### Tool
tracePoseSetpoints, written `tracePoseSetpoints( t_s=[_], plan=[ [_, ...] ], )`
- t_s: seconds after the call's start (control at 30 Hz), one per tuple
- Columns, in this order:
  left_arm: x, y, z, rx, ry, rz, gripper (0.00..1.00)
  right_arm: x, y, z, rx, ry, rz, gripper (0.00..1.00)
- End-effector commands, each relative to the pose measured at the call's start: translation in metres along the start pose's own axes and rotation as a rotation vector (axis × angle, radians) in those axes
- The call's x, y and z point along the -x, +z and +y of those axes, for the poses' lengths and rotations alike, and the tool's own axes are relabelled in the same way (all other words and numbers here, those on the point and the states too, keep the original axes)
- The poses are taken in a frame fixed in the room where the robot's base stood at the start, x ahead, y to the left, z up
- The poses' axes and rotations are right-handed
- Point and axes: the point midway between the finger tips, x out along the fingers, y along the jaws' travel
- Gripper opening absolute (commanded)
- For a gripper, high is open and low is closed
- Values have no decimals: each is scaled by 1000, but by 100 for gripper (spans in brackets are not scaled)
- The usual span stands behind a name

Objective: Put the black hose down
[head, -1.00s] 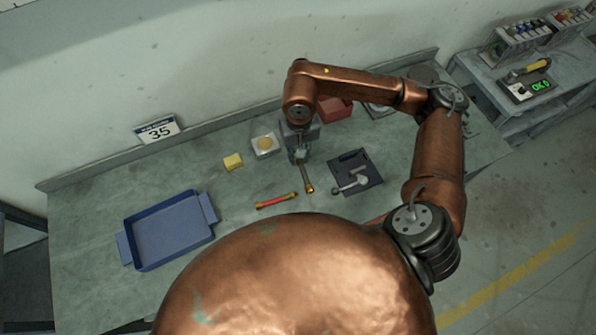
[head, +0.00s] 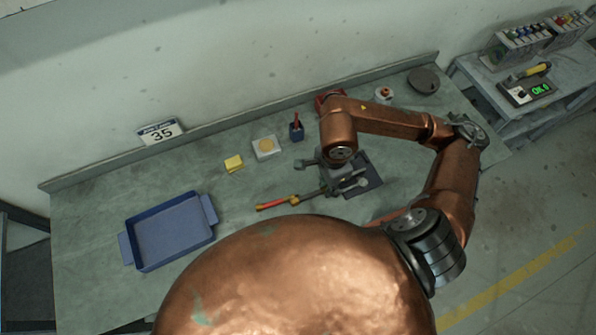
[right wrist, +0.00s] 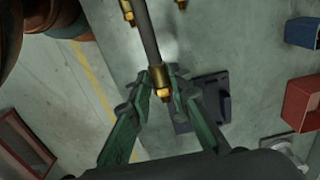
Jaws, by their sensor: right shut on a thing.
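The black hose (head: 312,194) is a short dark tube with brass end fittings. My right gripper (right wrist: 158,84) is shut on it close to one brass end, and the hose runs up out of the right wrist view (right wrist: 147,38). In the head view my right gripper (head: 329,184) is at the left edge of the dark plate, and the hose sticks out to the left. Its far end comes close to the red hose (head: 273,203) on the table; I cannot tell whether they touch, or how high the black hose is. My left gripper is not in view.
The dark plate (head: 372,183) with metal parts is partly hidden by my right arm. A blue tray (head: 172,230) stands at the left. A yellow block (head: 233,162), a white dish (head: 266,147) and a dark blue cup (head: 296,132) stand behind. Table between tray and red hose is clear.

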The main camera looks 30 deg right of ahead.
Motion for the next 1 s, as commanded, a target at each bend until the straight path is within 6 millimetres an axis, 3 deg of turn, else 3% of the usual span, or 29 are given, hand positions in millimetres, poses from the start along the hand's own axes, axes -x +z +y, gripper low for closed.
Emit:
tracePoseSetpoints(
  t_s=[0.3, 0.5, 0.8, 1.0],
  plan=[
    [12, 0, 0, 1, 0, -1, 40, -33, 0, -75, -2, 5, -3, 0],
    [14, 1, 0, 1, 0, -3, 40, -70, 0, -102, 0, 5, -2, 0],
    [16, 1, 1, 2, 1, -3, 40, -93, -1, -121, 2, 3, -1, 0],
    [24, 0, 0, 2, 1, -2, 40, -118, 0, -120, 3, 3, -2, 0]
  ],
)
